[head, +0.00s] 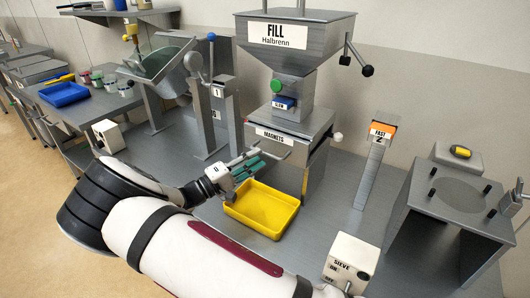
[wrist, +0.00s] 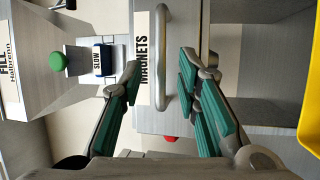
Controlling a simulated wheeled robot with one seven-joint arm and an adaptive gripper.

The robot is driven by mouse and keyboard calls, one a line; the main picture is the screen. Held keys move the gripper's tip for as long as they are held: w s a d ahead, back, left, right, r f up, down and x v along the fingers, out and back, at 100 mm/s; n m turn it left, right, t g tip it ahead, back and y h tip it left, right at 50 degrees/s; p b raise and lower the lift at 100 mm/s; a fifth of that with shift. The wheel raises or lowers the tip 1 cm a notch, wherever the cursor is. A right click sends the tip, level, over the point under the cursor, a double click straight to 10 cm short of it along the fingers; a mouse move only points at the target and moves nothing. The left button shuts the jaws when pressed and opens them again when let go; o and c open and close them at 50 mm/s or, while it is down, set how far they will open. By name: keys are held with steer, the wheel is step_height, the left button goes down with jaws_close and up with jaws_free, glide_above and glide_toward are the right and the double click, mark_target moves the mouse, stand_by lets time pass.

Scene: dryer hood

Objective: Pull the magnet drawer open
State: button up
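The magnet drawer (head: 298,153) is the grey metal box front labelled MAGNETS, under the FILL hopper. In the wrist view the same label (wrist: 142,60) is turned sideways, with the bar handle (wrist: 160,88) beside it. The drawer front looks flush with its housing. My gripper (head: 258,163) is at the handle, its teal finger pads spread apart. In the wrist view my gripper (wrist: 159,75) is open, with one finger on each side of the bar. A gap shows on both sides, and neither finger visibly touches the bar. I cannot tell how deep the bar sits between the fingertips.
A yellow tray (head: 262,211) stands on the bench just below my gripper. The FILL hopper (head: 292,38) with a green button (head: 276,86) rises above the drawer. A FAST 2 post (head: 372,160) stands right, and a SIEVE switch box (head: 350,262) stands at front right.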

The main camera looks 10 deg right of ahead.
mark_target(265, 153)
steer(key=shift+x, duration=2)
steer(key=shift+c, duration=0.2)
jaws_close()
